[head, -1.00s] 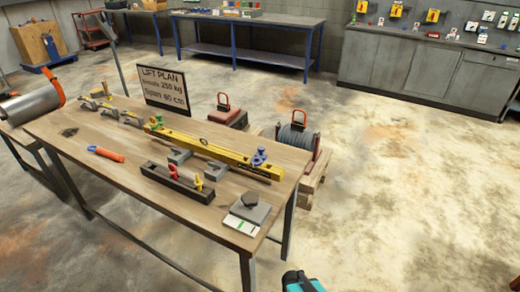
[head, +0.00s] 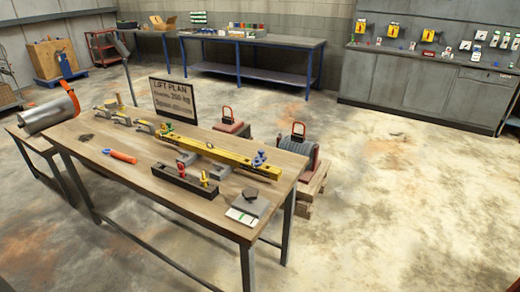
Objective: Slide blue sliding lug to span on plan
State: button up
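The blue sliding lug (head: 259,159) sits on the right part of the yellow spreader beam (head: 222,154). The beam lies across grey supports (head: 221,172) on the wooden workbench (head: 130,176). Another lug, greenish-blue (head: 163,130), is at the beam's left end. The plan sign (head: 173,102) stands behind the beam, headed LIFT PLAN; its weight and span lines are too small and blurred now to read surely. My gripper is not in view.
A dark rack with red and yellow shackles (head: 185,180) lies in front of the beam. An orange-handled tool (head: 120,156) lies at left, and a grey block on a marked plate (head: 249,204) at right. A cable drum (head: 297,145) stands behind the bench. Open floor lies to the right.

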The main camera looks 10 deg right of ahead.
aim_at(261, 158)
jog(key=u, duration=1.2)
jog(key=i, duration=0.35)
jog(key=u, duration=0.8)
jog(key=i, duration=0.55)
jog(key=z, duration=0.25)
